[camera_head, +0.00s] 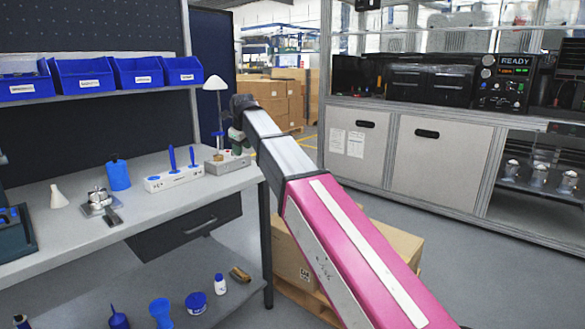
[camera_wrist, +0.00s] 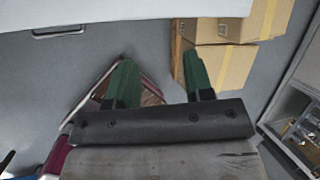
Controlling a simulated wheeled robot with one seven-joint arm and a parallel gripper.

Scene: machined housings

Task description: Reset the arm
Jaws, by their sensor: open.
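My arm reaches up and away from the lower right of the head view, with its end beside the right end of the workbench (camera_head: 130,200). My gripper (camera_wrist: 152,78) shows in the wrist view as two green fingers, spread wide apart with nothing between them. In the head view my gripper (camera_head: 237,138) is small and partly hidden by the wrist. It is near the bench's right edge, close to a grey box with a lamp (camera_head: 222,160). Whether it touches anything there cannot be told.
Blue bins (camera_head: 82,75) line a shelf above the bench. A white holder with blue tools (camera_head: 174,178) and a metal housing (camera_head: 98,200) stand on it. Cardboard boxes (camera_head: 292,262) sit on a pallet below my arm. Cabinets (camera_head: 440,160) stand at the right, with open floor before them.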

